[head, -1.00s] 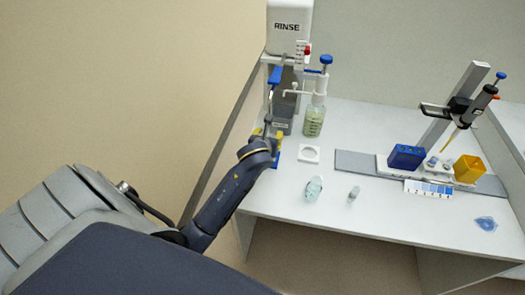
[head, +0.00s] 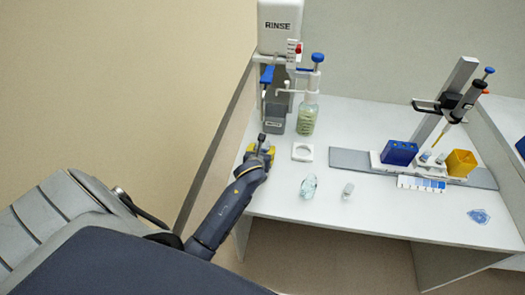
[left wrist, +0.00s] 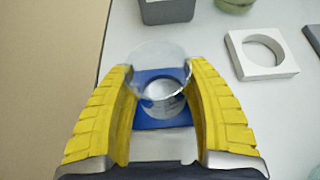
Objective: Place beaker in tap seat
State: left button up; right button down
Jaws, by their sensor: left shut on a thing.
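My left gripper (head: 262,148) has its yellow fingers shut on a clear beaker, above the left edge of the bench. In the left wrist view, the beaker (left wrist: 160,56) stands between the two fingers (left wrist: 160,95), its round rim showing. A blue square plate (left wrist: 158,120) lies beneath it; I cannot tell whether the beaker touches the plate. In the head view my gripper covers the plate, and I cannot make out the beaker. The grey base (head: 273,118) of the RINSE tap unit (head: 280,26) stands just beyond my gripper. My right gripper is not in view.
A white square seat with a round recess (head: 302,158) lies right of my gripper. A pump bottle (head: 307,118) stands behind it. A glass vessel (head: 309,187) and small vial (head: 348,190) stand nearer. A pipette stand with blue rack (head: 400,152) and yellow box (head: 461,163) is at right.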

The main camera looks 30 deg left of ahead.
pick_arm(q)
jog(key=shift+f, duration=0.1)
jog(key=o, duration=0.9)
jog(key=shift+o, duration=0.2)
jog(key=shift+s+r, duration=0.1)
jog(key=shift+r, duration=0.15)
jog(key=v, duration=1.1)
jog(key=shift+s+r, duration=0.15)
jog(key=shift+s, duration=0.15)
jog(key=shift+d, duration=0.15)
